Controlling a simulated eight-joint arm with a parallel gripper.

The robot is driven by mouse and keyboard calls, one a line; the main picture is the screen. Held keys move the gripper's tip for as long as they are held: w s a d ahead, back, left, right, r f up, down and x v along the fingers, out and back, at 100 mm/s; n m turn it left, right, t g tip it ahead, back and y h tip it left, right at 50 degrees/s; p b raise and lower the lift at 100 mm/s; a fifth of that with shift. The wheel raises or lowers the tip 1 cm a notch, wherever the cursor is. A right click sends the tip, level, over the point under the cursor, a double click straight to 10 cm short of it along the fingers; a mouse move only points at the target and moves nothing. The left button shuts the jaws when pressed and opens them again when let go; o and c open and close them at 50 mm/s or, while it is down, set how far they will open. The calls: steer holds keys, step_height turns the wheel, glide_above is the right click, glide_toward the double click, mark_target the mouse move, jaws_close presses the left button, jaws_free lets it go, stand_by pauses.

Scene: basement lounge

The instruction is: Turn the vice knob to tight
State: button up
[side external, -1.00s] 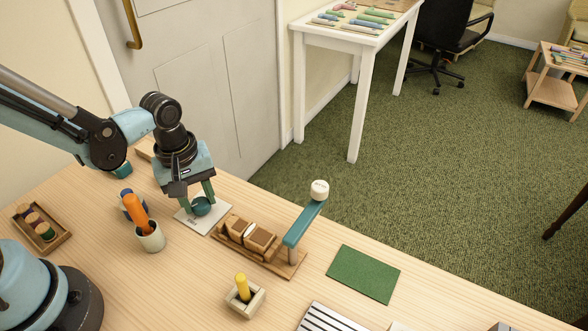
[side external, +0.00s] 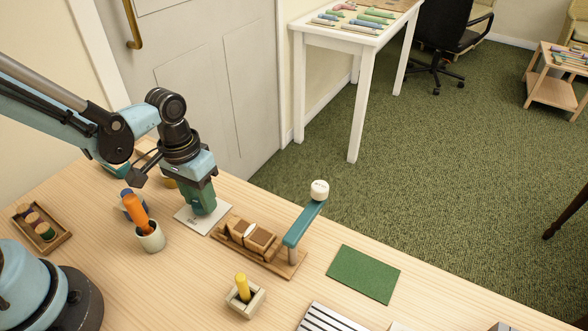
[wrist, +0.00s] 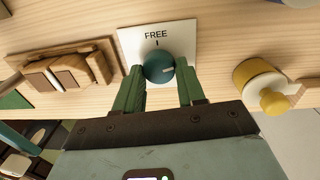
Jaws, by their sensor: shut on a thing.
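The teal round knob (wrist: 158,66) sits on a white plate (wrist: 185,32) marked FREE with a short tick. A pale mark on the knob points right in the wrist view, away from the FREE tick. My gripper (wrist: 161,74) is shut on the knob, one green finger on each side. In the side view my gripper (side external: 203,208) is low over the plate (side external: 188,222) and hides the knob. Any other label is hidden. The wooden vice (side external: 275,263) with brown blocks stands beside the plate; it also shows at left in the wrist view (wrist: 98,62).
A teal bar (side external: 304,223) with a white end rises at the vice's right end. A cup (side external: 151,239) with an orange-handled tool stands left of the plate. A yellow-topped holder (side external: 243,299) and green mat (side external: 363,274) lie nearer. A yellow knobbed object (wrist: 262,85) is close by.

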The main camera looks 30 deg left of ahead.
steer(key=m, duration=0.4)
steer(key=shift+d+m, duration=0.1)
steer(key=shift+m, duration=0.2)
steer(key=shift+m+g, duration=0.3)
steer(key=shift+m, duration=1.7)
steer(key=o, duration=1.1)
steer(key=shift+c, duration=0.2)
step_height(320, 180, up, 12)
steer(key=shift+w+a, duration=0.25)
steer(key=shift+w, duration=0.05)
